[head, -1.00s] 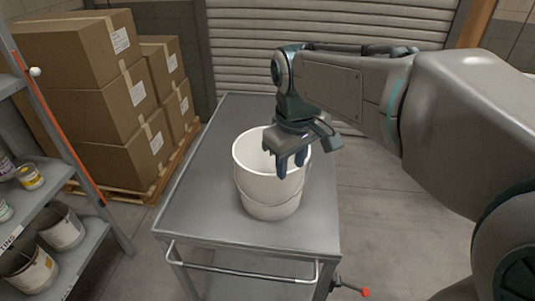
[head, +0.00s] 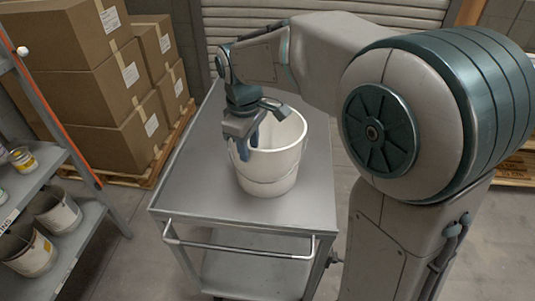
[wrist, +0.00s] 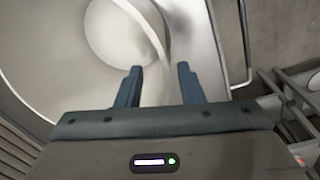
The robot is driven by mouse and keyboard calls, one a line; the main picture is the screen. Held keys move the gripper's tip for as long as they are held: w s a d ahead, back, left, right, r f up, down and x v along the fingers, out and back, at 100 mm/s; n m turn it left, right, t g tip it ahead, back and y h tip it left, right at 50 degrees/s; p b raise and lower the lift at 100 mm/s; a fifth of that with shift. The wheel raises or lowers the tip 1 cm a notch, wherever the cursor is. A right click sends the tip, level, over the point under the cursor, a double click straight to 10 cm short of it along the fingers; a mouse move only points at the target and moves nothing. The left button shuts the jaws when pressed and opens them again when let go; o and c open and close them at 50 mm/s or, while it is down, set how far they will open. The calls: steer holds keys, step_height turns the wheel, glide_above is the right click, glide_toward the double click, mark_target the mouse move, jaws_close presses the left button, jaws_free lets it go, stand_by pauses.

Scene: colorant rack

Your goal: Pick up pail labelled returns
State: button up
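A white open pail (head: 278,170) stands upright on the grey cart, and no label reading returns can be made out on it. My gripper (head: 248,150) points down at the left side of its rim. In the wrist view my gripper (wrist: 158,72) has its two blue fingers apart, with nothing clamped between them. The rim of the pail (wrist: 150,30) runs through the gap between the fingers, the left finger over the inside. How deep the fingers reach cannot be told.
The cart top (head: 200,170) is otherwise bare, with a push bar (head: 240,250) at its near edge. A shelf rack (head: 85,215) with pails and tins stands at left. Stacked cartons (head: 95,75) stand on a pallet behind, before a roller shutter (head: 310,15).

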glide_above(251, 181)
step_height(251, 181, down, 5)
steer(key=shift+f, duration=0.1)
steer(key=shift+c, duration=0.2)
jaws_close()
stand_by(1.3)
